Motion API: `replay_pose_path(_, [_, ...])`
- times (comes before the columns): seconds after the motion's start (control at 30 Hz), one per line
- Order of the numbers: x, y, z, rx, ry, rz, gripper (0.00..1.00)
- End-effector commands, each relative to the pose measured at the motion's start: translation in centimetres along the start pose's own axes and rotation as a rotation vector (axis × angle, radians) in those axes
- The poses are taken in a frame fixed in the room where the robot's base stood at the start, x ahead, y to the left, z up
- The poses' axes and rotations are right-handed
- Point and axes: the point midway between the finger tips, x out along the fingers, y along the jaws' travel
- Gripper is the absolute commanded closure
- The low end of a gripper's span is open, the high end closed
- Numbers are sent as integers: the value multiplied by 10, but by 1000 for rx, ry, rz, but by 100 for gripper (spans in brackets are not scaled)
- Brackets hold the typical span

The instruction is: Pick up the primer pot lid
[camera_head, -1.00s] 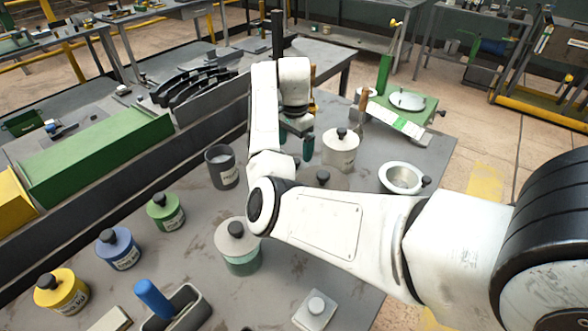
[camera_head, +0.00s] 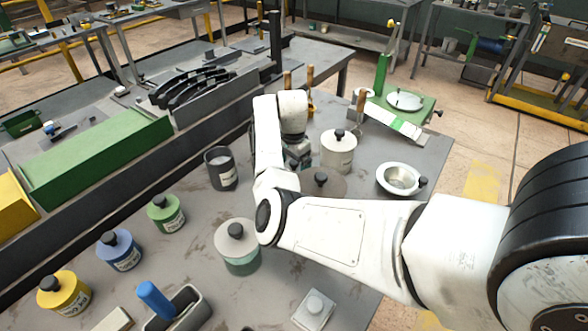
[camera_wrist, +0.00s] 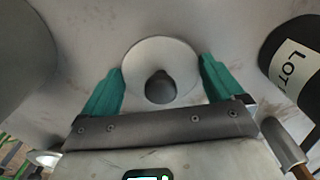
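A flat round lid with a dark knob (camera_head: 320,180) lies on the bench just beyond my forearm, which hides its near part. I take it to be the primer pot lid. In the wrist view the lid (camera_wrist: 160,46) shows as a pale disc around its knob. My gripper (camera_wrist: 162,64) is open, with one teal finger on each side of the lid; contact cannot be told. An open dark pot (camera_head: 221,168) with a white label stands left of my arm, and its label shows at the right of the wrist view (camera_wrist: 293,68).
A lidded white pot (camera_head: 338,151) stands close behind the lid. A metal bowl (camera_head: 399,178) is to the right. A blue-handled tool (camera_head: 156,299) is at the front.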

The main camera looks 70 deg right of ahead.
Motion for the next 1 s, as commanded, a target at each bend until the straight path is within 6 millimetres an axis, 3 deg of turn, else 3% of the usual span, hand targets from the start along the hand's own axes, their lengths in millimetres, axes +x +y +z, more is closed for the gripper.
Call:
replay_pose_path(0.33, [-1,0,0,0,0,0,40])
replay_pose_path(0.67, [-8,-1,0,0,1,-2,40])
replay_pose_path(1.0, [-68,-1,0,1,2,-4,40])
